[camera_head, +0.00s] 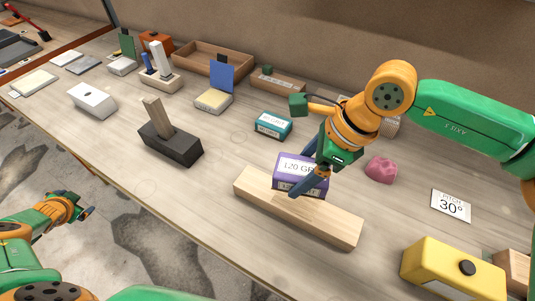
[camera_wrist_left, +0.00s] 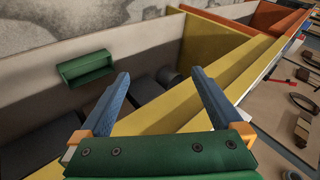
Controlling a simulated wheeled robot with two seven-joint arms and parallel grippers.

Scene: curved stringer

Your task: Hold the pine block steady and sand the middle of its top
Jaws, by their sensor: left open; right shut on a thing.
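The pine block (camera_head: 320,221) is a long pale wooden bar lying flat near the front edge of the table in the head view. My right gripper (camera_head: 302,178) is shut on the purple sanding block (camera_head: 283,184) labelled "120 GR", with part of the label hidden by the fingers. My left gripper (camera_head: 88,212) is off the table at the lower left, away from the pine block. The left wrist view shows its blue fingers (camera_wrist_left: 160,100) apart and empty.
A black block with a wooden handle (camera_head: 178,144) stands left of the pine block. A teal grit block (camera_head: 273,124) lies behind it, a pink lump (camera_head: 381,169) and a "PITCH 30°" card (camera_head: 451,205) to the right. A yellow block (camera_head: 452,268) is at front right.

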